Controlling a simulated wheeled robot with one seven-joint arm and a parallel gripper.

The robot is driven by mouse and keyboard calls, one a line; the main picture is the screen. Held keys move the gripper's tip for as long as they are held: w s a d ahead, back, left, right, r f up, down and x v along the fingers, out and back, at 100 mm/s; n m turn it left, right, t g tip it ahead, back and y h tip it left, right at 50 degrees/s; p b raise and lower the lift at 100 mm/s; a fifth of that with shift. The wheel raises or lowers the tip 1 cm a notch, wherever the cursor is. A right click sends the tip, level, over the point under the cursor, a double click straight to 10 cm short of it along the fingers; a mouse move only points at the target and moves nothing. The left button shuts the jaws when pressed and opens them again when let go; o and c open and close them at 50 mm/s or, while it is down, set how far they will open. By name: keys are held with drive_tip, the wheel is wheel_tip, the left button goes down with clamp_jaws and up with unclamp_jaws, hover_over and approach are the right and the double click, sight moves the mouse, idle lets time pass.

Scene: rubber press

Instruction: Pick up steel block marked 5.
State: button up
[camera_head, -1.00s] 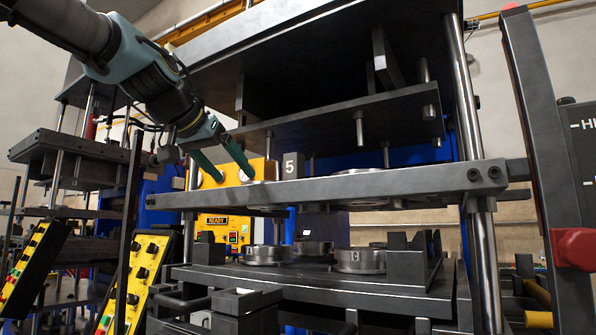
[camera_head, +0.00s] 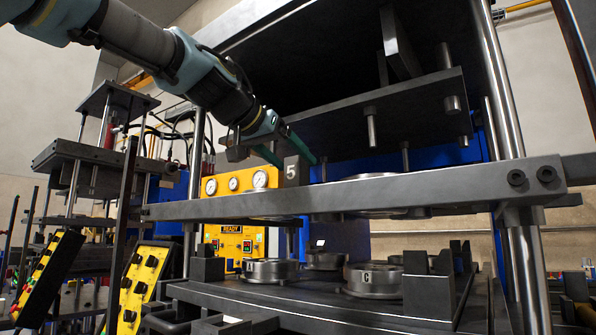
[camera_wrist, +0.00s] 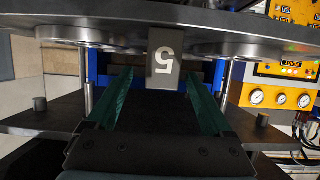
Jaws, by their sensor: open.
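The grey steel block marked 5 (camera_head: 291,172) stands on the upper plate (camera_head: 400,192) of the press, towards its left part. In the wrist view the block (camera_wrist: 164,62) appears upside down, close ahead, its white 5 facing me. My gripper (camera_head: 299,163) is open with two green fingers, just above the plate at the block. In the wrist view my gripper (camera_wrist: 157,77) has one fingertip to each side of the block, without visible contact. How far the fingers reach along the block's sides I cannot tell.
A slab with pins (camera_head: 370,115) hangs above the block and my gripper. A yellow gauge panel (camera_head: 235,183) is behind the plate at left. Round moulds (camera_head: 373,279) sit on the lower bed. A steel column (camera_head: 508,90) rises at right.

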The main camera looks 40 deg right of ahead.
sight(304, 172)
drive_tip(key=shift+p+x, duration=1.25)
drive_tip(key=shift+x, duration=1.7)
drive_tip(key=shift+w+a, duration=0.1)
clamp_jaws()
drive_tip(key=shift+r, duration=0.1)
